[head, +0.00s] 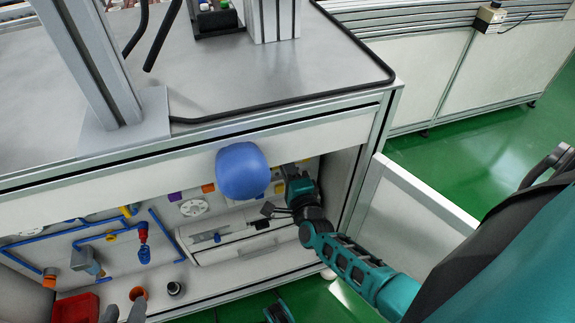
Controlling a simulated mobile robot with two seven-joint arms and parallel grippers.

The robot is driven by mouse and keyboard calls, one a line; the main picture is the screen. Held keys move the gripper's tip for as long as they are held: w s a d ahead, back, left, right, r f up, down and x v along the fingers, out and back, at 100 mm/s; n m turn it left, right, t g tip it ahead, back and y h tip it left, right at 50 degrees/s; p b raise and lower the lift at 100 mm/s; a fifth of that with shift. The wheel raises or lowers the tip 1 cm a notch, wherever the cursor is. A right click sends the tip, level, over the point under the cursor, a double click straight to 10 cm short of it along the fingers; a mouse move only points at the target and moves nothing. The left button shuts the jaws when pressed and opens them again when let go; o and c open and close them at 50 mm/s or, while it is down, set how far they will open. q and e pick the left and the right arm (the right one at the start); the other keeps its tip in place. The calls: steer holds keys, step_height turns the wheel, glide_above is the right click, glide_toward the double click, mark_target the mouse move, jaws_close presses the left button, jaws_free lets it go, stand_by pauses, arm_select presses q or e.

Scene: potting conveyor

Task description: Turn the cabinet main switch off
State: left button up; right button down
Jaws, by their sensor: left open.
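The cabinet (265,130) stands open below the grey worktop, and its back panel carries several coloured fittings. I cannot make out which fitting is the main switch; it may be hidden behind the blue rounded object or my gripper.
A white round fitting (193,208), blue pipes (98,235), a red-and-blue valve (143,242) and a red tray (77,308) are in the cabinet. A white unit (240,240) sits low inside. The open door panel (410,222) stands right. Green floor (435,165) is clear beyond.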

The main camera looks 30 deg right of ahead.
steer(key=shift+f+n, duration=0.1)
steer(key=shift+n, duration=0.5)
steer(key=c, duration=1.1)
jaws_free()
arm_select(q)
steer(key=shift+s, duration=0.1)
arm_select(e)
steer(key=shift+s, duration=0.1)
